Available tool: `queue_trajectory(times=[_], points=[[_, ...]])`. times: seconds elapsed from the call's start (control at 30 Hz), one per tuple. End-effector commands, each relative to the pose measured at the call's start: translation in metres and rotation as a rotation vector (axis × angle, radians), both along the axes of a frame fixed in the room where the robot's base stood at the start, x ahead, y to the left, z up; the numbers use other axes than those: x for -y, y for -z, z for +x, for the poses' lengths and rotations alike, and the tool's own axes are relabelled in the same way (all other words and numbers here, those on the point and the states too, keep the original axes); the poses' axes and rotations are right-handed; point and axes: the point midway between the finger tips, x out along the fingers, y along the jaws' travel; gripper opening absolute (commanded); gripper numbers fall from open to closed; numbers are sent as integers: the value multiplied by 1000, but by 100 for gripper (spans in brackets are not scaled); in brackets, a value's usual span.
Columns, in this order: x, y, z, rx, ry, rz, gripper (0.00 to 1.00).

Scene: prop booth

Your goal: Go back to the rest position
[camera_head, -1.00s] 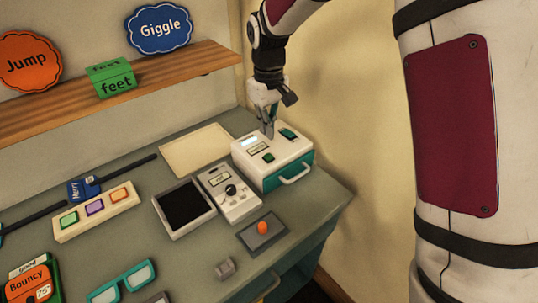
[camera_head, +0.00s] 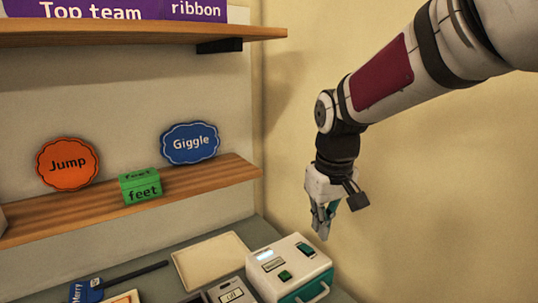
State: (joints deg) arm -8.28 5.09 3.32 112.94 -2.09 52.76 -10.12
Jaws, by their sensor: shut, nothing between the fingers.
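My gripper (camera_head: 320,225) hangs from my arm at the right of the view, pointing down, shut and empty. It is above and a little right of the white and teal device (camera_head: 268,266), apart from it. That device stands on the table and has green buttons, a small lit display and a handle at the front.
A pale mat (camera_head: 205,262) lies left of the device on the table, and a grey box (camera_head: 231,292) is partly cut off below. A wooden shelf (camera_head: 90,209) bears a green "feet" box (camera_head: 141,187). An upper shelf (camera_head: 130,33) is above. The wall right of my gripper is bare.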

Motion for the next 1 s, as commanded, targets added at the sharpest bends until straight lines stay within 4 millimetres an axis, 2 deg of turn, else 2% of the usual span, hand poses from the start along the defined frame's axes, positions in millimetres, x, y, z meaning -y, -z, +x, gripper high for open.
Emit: queue_trajectory(times=[0.03,0.1,0.3,0.47,0.6,0.8,1.0], points=[[9,-13,-14,26,26,6,0],[19,-27,-33,56,63,12,0],[46,-53,-91,139,167,39,0],[63,-62,-137,206,249,64,0],[73,-61,-173,258,313,87,0],[80,-55,-203,304,368,111,0],[81,-53,-210,314,383,116,0]])
